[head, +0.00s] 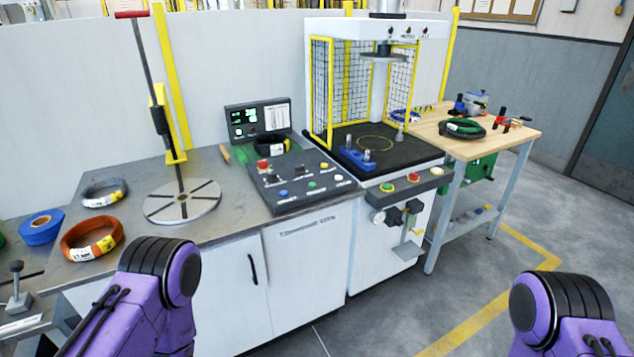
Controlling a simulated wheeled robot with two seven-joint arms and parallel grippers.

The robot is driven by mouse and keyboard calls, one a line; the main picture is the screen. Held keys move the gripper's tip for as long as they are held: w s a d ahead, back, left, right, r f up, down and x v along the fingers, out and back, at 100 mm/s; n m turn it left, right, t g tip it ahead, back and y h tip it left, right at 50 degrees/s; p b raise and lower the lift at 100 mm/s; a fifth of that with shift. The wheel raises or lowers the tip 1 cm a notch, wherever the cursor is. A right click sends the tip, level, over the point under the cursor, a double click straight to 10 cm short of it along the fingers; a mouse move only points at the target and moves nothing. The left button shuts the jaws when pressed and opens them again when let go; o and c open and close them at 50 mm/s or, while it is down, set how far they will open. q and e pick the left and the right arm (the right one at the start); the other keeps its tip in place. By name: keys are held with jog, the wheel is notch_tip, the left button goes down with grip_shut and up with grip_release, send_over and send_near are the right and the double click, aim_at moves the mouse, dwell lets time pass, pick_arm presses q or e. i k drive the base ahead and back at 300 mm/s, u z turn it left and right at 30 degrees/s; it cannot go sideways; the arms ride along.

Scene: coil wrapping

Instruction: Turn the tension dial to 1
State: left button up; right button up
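A dark control panel (306,187) sits on the grey counter in the middle of the head view. It carries a red emergency-stop button (263,166), several coloured push buttons and small black knobs. The tension dial is too small to pick out among these with certainty, and its setting cannot be read. Behind the panel stands a dark display box (258,121) with green readouts. My purple arm links show at the lower left and lower right, well in front of the panel. Neither gripper is in view.
A round slotted turntable (182,202) stands left of the panel, with an orange coil (92,239), a grey coil (103,192) and a blue roll (41,227) further left. A caged press (372,85) stands to the right, then a wooden bench (499,142). White cabinets front the counter.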

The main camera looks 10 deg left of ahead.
aim_at(272, 176)
jog(key=z, duration=0.9)
jog(key=i, duration=0.6)
jog(key=u, duration=0.75)
